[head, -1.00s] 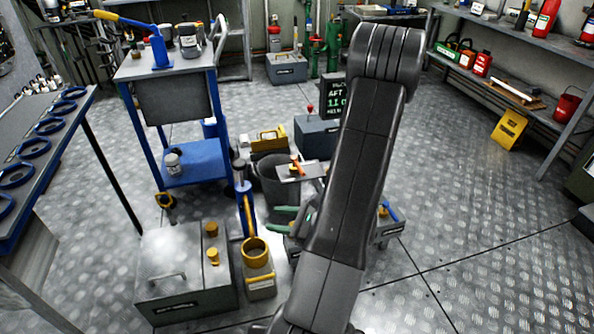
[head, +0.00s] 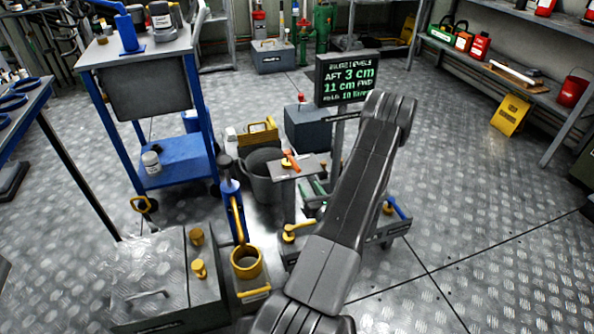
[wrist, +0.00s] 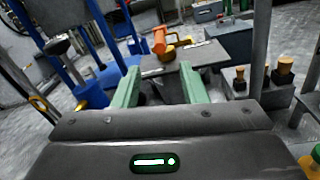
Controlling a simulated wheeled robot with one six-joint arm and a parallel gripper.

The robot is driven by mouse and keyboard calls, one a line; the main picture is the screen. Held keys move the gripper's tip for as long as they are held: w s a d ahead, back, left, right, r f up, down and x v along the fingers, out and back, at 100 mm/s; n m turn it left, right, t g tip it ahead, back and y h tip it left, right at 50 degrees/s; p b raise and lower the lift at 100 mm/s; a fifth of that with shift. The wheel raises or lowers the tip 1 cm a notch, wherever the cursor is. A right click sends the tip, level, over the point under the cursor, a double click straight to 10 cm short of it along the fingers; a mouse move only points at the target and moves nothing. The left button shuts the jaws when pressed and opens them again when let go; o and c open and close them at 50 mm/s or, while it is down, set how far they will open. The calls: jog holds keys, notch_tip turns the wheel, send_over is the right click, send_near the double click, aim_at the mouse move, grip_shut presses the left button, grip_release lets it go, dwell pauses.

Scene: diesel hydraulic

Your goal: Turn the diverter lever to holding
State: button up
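The diverter lever has an orange handle and a yellow hub. It sits on a flat grey plate on a post, left of my arm in the head view (head: 289,157). In the wrist view the lever (wrist: 161,43) stands ahead of my gripper, on the grey plate (wrist: 185,80). Small pale labels on the plate are too small to read. My gripper (wrist: 160,88) has its two green fingers apart with nothing between them, and they point towards the plate. In the head view my arm partly hides the gripper (head: 314,191).
A screen (head: 347,79) reads AFT 3 cm, 11 cm FWD. A blue trolley (head: 180,160) is farther left.

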aim_at(298, 167)
jog(key=b+x, duration=0.1)
jog(key=x, duration=0.9)
jog(key=shift+w+a+b, duration=0.15)
jog(key=shift+w+b, duration=0.05)
jog(key=shift+b, duration=0.15)
grip_shut()
